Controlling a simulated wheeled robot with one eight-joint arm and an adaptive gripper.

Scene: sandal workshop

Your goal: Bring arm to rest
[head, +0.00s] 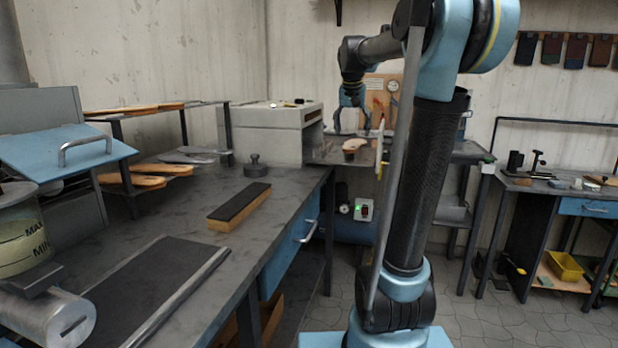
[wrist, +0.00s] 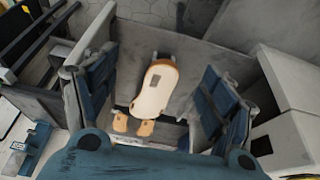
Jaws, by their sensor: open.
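My arm (head: 410,180) rises at centre right in the head view and reaches back over the far bench. My gripper (head: 351,122) hangs there, pointing down, with its fingers apart. In the wrist view, my gripper (wrist: 155,75) is open, with a blue-grey finger at each side and nothing held between them. A pale tan sole-shaped piece (wrist: 157,88) with a small grey patch lies on the grey surface below, framed between the fingers. The piece also shows in the head view (head: 354,145), under the gripper.
A grey box-shaped machine (head: 265,133) stands left of the gripper. The left bench (head: 190,255) holds a dark-topped wooden block (head: 240,204) and a grey weight (head: 256,166). A right bench (head: 560,190) holds small tools, with a yellow bin (head: 564,266) below. Floor (head: 480,315) is free between benches.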

